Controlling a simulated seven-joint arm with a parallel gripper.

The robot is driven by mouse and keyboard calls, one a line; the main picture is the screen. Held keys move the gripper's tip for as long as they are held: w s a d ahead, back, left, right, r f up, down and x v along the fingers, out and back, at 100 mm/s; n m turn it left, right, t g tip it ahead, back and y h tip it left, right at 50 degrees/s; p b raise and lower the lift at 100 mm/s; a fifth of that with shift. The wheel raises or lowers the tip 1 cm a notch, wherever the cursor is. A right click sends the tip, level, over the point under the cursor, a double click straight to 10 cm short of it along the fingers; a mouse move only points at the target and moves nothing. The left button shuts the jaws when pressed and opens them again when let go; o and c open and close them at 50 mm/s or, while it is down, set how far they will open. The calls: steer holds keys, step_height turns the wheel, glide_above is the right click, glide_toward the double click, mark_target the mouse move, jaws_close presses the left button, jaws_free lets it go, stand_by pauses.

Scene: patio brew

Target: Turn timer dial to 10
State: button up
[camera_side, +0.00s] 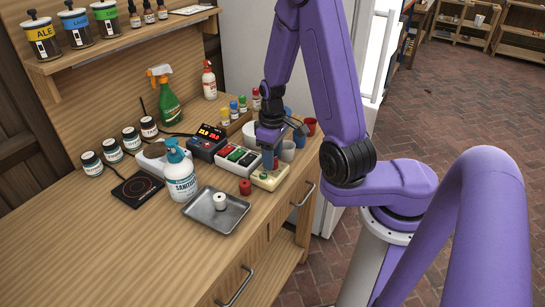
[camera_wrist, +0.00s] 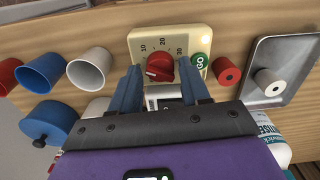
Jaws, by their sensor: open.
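The timer is a cream box (camera_wrist: 190,40) with a red dial (camera_wrist: 160,67), the printed numbers 10, 20 and 30, and a green GO button (camera_wrist: 200,61). It also shows in the side view (camera_side: 266,181), near the bench's front edge. My gripper (camera_wrist: 160,70) is open, pointing down at the timer, with one fingertip on each side of the dial in the wrist view. I cannot tell whether the fingers touch the dial. The dial's pointer is too small to read with certainty. In the side view my gripper (camera_side: 269,160) hides the dial.
A panel with coloured switches (camera_side: 239,160) stands beside the timer. Cups (camera_side: 288,150) stand behind it. A red spool (camera_side: 245,187) and a metal tray (camera_side: 200,222) holding a white spool (camera_side: 220,201) are in front. A sanitizer bottle (camera_side: 180,178) stands left. The bench's front left is clear.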

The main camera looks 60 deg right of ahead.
steer(key=shift+f, duration=0.35)
steer(key=c, duration=0.8)
steer(key=shift+o, duration=0.2)
stand_by(0.5)
steer(key=o, duration=0.8)
steer(key=shift+c, duration=0.2)
steer(key=shift+r, duration=0.15)
step_height(320, 180, up, 17)
steer(key=shift+r, duration=0.1)
